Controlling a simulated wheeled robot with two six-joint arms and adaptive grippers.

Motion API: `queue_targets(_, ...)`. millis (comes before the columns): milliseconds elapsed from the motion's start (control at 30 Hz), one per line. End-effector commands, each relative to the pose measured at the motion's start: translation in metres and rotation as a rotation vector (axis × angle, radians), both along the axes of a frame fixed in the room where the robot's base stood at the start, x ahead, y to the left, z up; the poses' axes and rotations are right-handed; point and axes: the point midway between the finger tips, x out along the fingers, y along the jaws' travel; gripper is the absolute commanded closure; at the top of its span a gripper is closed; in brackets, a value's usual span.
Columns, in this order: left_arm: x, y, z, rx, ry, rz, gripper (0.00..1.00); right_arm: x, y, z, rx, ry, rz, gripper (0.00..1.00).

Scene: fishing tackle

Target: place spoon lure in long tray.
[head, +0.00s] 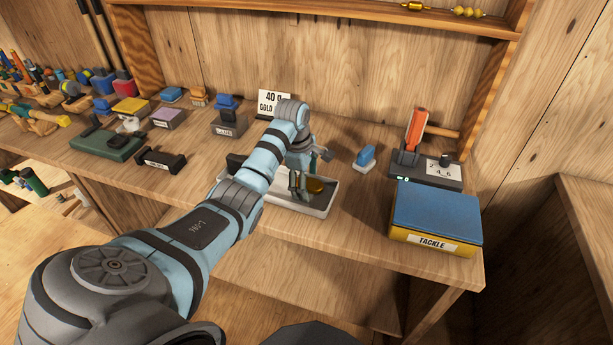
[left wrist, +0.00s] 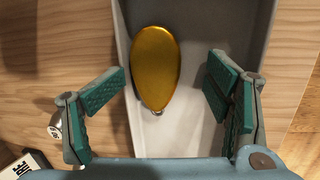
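The gold spoon lure (left wrist: 155,62) is a smooth oval with a small ring at its narrow end. It lies in the long pale tray (left wrist: 185,130), close to the left wall in the left wrist view. In the head view the lure (head: 316,185) shows inside the tray (head: 318,213), just right of my fingers. My left gripper (head: 301,188) points down over the tray. In the left wrist view its green-padded fingers (left wrist: 167,82) are spread on either side of the lure, with clear gaps, touching nothing I can see. My right gripper is not in view.
A sign reading 40 g GOLD (head: 270,103) stands behind my arm. Right of the tray are a small blue item (head: 366,158), a dark scale-like device (head: 428,170) and a blue-and-yellow TACKLE box (head: 435,215). Several small boxes and tools crowd the bench's left.

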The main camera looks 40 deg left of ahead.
Motion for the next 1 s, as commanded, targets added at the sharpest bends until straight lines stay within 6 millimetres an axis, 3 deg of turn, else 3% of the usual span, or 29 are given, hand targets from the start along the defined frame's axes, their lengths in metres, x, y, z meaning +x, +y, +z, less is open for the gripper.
queue_targets(33,-0.005,-0.003,-0.008,-0.007,0.021,-0.002,0.39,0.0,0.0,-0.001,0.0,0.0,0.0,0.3)
queue_targets(667,-0.005,0.004,-0.003,0.003,0.014,0.007,0.39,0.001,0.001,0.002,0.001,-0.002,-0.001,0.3)
queue_targets(833,-0.006,0.005,0.026,0.004,0.008,0.007,0.39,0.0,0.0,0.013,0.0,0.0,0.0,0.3)
queue_targets(1000,-0.013,0.006,0.077,0.005,0.004,0.005,0.39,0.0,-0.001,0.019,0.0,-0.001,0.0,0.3)
